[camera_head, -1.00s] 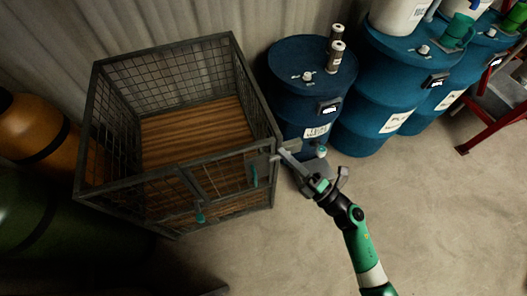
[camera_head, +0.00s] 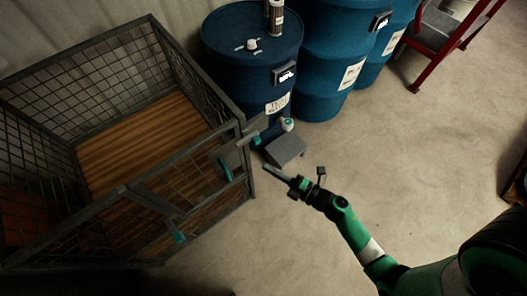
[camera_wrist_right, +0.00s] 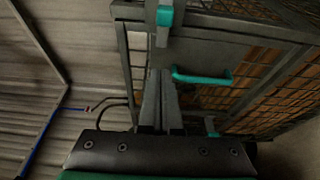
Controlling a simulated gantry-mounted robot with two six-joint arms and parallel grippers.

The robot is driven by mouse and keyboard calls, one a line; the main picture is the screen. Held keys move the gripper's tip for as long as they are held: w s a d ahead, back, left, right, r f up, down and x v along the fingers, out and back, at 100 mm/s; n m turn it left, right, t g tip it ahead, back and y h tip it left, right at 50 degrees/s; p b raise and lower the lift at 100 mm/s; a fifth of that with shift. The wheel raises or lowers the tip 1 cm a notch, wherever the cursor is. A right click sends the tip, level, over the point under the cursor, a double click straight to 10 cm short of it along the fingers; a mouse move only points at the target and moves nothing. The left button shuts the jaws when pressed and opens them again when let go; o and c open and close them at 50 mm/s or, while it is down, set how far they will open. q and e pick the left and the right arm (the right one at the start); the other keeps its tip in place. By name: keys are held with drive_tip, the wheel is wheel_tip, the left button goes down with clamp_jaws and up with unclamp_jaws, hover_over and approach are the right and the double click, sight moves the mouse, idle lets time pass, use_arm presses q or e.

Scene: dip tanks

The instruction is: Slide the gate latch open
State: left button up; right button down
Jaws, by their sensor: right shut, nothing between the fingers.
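The gate latch (camera_head: 246,139) is a grey bar with a teal grip at the top corner of the wire-mesh cage's gate. Its teal grip also shows at the top of the right wrist view (camera_wrist_right: 165,16). The gate (camera_head: 150,205) looks closed, with a teal handle (camera_head: 224,170) below the latch; the handle also shows in the right wrist view (camera_wrist_right: 203,77). My right gripper (camera_head: 267,170) is shut and empty, apart from the latch, to its lower right. Its fingers (camera_wrist_right: 160,80) point toward the gate corner in the wrist view. My left gripper is not in view.
Blue drums (camera_head: 250,65) stand behind the cage. A grey box-like thing (camera_head: 285,149) with a teal and white fitting lies on the floor near the gate corner. A red-framed stand (camera_head: 440,40) is at the back right.

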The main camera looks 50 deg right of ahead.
sight(246, 142)
drive_tip(key=w+d, duration=0.1)
drive_tip(key=w, duration=0.1)
drive_tip(key=w+b, duration=0.1)
drive_tip(key=w, duration=0.2)
drive_tip(key=w+d, duration=0.1)
drive_tip(key=w, duration=0.2)
drive_tip(key=shift+w+d+b, duration=0.25)
drive_tip(key=shift+d+b, duration=0.05)
drive_tip(key=shift+b, duration=0.1)
drive_tip(key=shift+s+d, duration=0.1)
drive_tip(key=shift+d, duration=0.25)
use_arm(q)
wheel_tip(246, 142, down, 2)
use_arm(e)
drive_tip(key=shift+d, duration=0.1)
